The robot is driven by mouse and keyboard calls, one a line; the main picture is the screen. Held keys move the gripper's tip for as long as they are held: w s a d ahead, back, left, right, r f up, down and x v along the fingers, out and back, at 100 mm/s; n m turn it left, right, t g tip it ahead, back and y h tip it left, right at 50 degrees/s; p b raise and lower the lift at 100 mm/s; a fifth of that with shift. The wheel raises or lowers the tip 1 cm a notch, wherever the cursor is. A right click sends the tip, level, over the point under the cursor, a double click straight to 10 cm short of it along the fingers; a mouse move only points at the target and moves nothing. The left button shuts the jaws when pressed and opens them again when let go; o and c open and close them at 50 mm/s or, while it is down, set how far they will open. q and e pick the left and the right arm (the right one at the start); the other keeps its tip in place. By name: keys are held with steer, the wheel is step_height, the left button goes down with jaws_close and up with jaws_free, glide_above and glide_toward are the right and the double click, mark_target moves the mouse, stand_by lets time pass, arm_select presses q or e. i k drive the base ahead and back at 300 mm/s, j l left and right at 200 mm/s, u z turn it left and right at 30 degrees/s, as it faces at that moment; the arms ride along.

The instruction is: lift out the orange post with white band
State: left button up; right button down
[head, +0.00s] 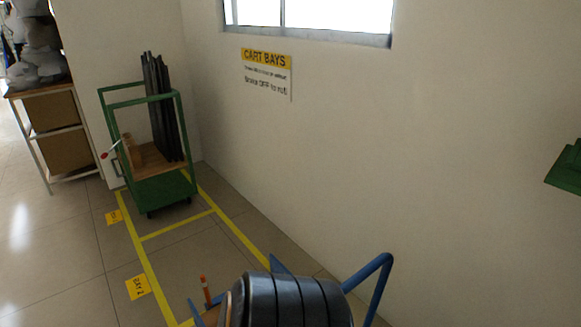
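A small upright orange post with a white band (206,291) shows low in the head view, left of the bottom middle. Its lower end meets a wooden surface (211,315) that is only partly in view. Blue frame parts (375,282) show around it, with a bent blue tube to the right. A large dark banded rounded shape in front hides most of what lies between them. Neither of my grippers is in view.
A green cart (163,193) with tall dark rods (160,105) stands in a yellow-marked floor bay by the wall. A shelf (52,130) is at far left. A "CART BAYS" sign (266,75) hangs on the wall. A green object (567,170) juts in at right. The left floor is clear.

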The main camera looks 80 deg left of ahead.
mark_target(202, 278)
steer(key=k+u, duration=0.35)
steer(key=u, duration=0.15)
steer(key=k+j+u, duration=0.2)
steer(key=u, duration=0.3)
steer(key=k, duration=0.1)
